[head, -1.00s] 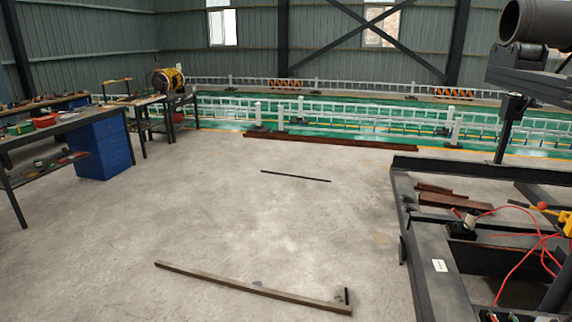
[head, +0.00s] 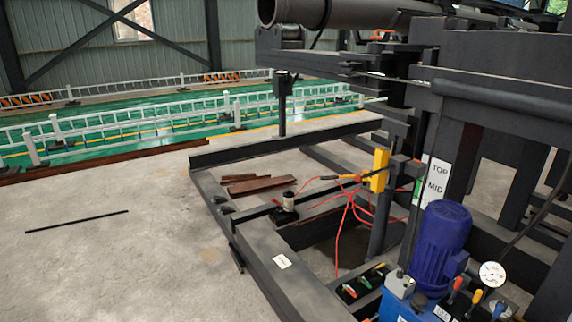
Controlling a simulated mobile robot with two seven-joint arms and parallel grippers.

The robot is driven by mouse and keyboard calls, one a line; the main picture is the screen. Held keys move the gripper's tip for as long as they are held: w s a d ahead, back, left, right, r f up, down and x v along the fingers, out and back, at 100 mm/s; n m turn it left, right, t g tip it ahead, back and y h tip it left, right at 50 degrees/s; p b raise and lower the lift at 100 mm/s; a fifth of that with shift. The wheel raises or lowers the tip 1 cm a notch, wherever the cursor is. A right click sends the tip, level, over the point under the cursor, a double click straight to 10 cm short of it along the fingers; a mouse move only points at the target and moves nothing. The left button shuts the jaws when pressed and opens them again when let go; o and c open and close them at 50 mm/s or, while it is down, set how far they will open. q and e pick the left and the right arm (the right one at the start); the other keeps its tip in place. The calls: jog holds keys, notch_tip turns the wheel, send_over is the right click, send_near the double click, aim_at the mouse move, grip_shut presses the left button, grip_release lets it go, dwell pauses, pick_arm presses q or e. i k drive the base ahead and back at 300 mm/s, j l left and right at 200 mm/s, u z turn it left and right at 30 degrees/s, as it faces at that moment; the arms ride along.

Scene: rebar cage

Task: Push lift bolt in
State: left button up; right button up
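No part is clearly marked as the lift bolt. A yellow block (head: 380,170) stands on the dark steel frame of the machine, right of centre, with a thin dark rod (head: 340,177) reaching left from it and a small red-orange piece near their meeting point. I cannot tell whether this is the bolt or how far in it sits. A white plate (head: 436,182) reading TOP and MID is fixed to an upright just right of the block. Neither of my grippers shows in the head view.
A blue motor (head: 438,240), lever valves (head: 470,297) and a round gauge (head: 492,274) stand at the lower right. Red hoses (head: 350,215) hang over the low steel base (head: 270,262). A large pipe (head: 365,15) lies overhead. The concrete floor at left is mostly clear, with a thin bar (head: 77,221).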

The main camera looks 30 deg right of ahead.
aim_at(358, 178)
jog(key=i+j+z, duration=0.2)
jog(key=i, duration=1.4)
jog(key=l, duration=0.1)
